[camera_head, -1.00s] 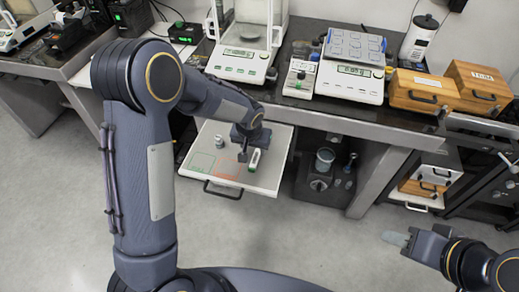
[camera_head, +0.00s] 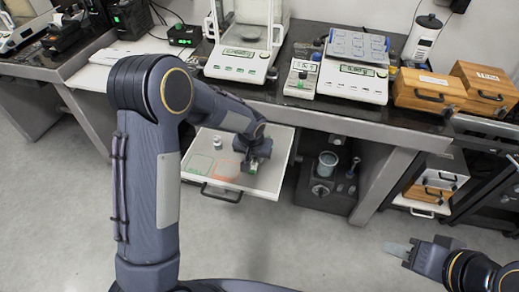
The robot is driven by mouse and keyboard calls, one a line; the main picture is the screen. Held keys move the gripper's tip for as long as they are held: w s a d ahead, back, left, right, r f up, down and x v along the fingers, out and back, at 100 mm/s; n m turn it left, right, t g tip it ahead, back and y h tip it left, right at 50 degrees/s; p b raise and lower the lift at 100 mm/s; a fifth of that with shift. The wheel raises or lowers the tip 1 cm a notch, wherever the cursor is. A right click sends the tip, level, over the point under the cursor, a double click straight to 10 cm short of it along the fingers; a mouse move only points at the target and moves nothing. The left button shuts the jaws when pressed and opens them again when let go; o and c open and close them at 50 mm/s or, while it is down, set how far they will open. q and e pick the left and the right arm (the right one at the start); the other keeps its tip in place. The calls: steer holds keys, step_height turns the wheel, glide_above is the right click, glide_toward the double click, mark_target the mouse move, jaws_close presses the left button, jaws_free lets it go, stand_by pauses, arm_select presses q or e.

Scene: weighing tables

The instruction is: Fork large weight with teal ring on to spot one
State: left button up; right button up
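A small silvery weight (camera_head: 217,143) stands upright on the pull-out white board (camera_head: 277,178); a teal ring on it is too small to make out. The board carries a green-outlined square (camera_head: 200,165) and an orange-red square (camera_head: 226,170). A white-and-green item (camera_head: 253,167) is on the board's right part, mostly hidden under my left gripper (camera_head: 256,158). My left gripper is right over or around that item; whether its fingers grip it cannot be told. My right gripper (camera_head: 397,249) is over the floor at lower right, away from the board, with its finger gap unclear.
Balances (camera_head: 236,64) and (camera_head: 350,82) stand on the dark bench (camera_head: 300,110) above the board. Wooden boxes (camera_head: 428,92) are at the bench's right. A dark lower unit with a cup (camera_head: 327,163) is right of the board. The floor in front is clear.

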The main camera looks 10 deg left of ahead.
arm_select(q)
jaws_close()
steer(key=w+p+v, duration=0.2)
steer(key=p+v, duration=0.3)
steer(key=v, duration=0.3)
steer(key=shift+r+p, duration=0.4)
steer(key=shift+r, duration=0.2)
